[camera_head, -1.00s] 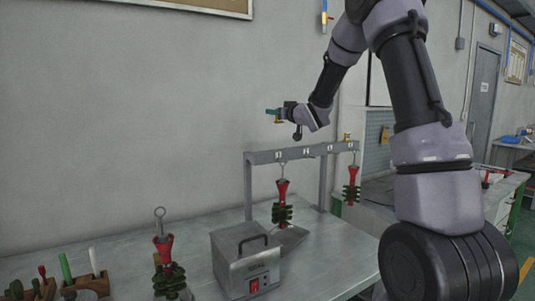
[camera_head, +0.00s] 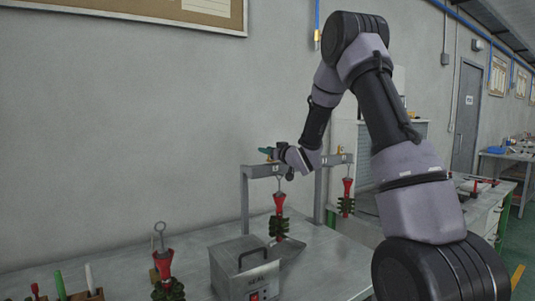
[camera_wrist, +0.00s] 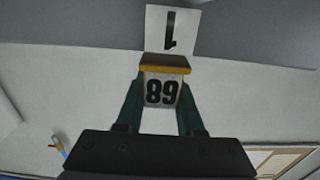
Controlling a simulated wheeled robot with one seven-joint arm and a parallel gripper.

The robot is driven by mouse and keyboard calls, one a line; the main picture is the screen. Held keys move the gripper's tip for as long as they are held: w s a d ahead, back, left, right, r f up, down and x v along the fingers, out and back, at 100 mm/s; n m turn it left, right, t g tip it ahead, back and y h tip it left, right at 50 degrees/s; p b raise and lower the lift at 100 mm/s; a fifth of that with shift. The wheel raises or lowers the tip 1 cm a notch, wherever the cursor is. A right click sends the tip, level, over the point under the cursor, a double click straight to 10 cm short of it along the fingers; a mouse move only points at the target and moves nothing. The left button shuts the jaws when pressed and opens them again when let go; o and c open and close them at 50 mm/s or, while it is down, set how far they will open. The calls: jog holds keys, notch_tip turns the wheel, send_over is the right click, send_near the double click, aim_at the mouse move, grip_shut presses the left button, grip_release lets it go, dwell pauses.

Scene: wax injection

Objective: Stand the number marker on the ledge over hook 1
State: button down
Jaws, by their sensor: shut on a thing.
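The number marker (camera_wrist: 161,92) is a white plate with black digits and a brass-coloured base. My gripper (camera_wrist: 163,82) is shut on it, with a green finger on each side. In the wrist view the digits look upside down, and the base points to the top of the picture, toward a white plate with a 1 (camera_wrist: 171,30) on the grey rack. In the head view my gripper (camera_head: 268,152) is at the left end of the rack's ledge (camera_head: 258,170). The marker is too small to make out there. I cannot tell whether its base touches the ledge.
A grey metal box (camera_head: 250,272) and another tree (camera_head: 164,265) stand on the bench in front. A brass-based piece (camera_head: 340,150) sits on the ledge's right.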

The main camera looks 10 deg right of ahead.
jog(key=shift+f, duration=0.35)
jog(key=shift+f, duration=0.2)
jog(key=c, duration=0.5)
grip_release()
jog(key=shift+c, duration=0.2)
jog(key=shift+r, duration=0.1)
